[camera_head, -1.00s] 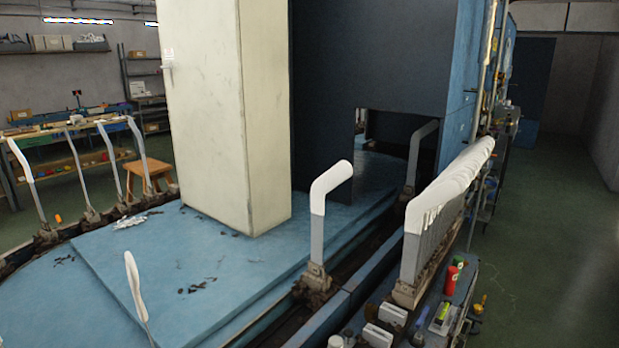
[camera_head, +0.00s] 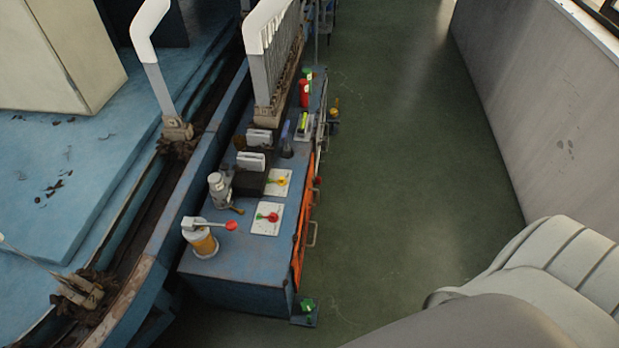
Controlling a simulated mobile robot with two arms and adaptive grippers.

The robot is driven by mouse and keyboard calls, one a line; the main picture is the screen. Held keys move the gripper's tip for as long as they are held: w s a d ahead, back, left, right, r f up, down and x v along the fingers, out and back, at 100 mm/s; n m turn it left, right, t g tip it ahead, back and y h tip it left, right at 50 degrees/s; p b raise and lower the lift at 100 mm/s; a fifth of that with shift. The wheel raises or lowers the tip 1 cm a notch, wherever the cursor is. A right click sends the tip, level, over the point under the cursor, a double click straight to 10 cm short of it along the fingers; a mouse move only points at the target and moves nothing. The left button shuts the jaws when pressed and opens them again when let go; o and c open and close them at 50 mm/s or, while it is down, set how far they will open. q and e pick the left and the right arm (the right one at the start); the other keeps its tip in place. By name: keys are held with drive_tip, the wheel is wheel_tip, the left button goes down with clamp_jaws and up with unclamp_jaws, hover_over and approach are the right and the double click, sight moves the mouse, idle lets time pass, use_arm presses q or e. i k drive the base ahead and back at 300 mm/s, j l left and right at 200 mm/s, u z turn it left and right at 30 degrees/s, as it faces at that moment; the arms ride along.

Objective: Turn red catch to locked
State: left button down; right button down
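A red catch (camera_head: 269,217) sits on a white plate on top of the blue bench (camera_head: 238,266). Its handle looks roughly crosswise, with a small green mark beside it; the exact setting is too small to read. A yellow catch (camera_head: 281,181) sits on a similar white plate just behind it. Neither of my grippers is in view, and nothing touches the red catch.
Sock forms (camera_head: 157,60) stand on the track at left. The green floor (camera_head: 400,200) right of the bench is clear.

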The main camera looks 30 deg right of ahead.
sight(317, 180)
drive_tip(key=l+u, duration=0.2)
drive_tip(key=l, duration=0.45)
drive_tip(key=k+l+u, duration=0.2)
drive_tip(key=l, duration=0.45)
drive_tip(key=i, duration=0.1)
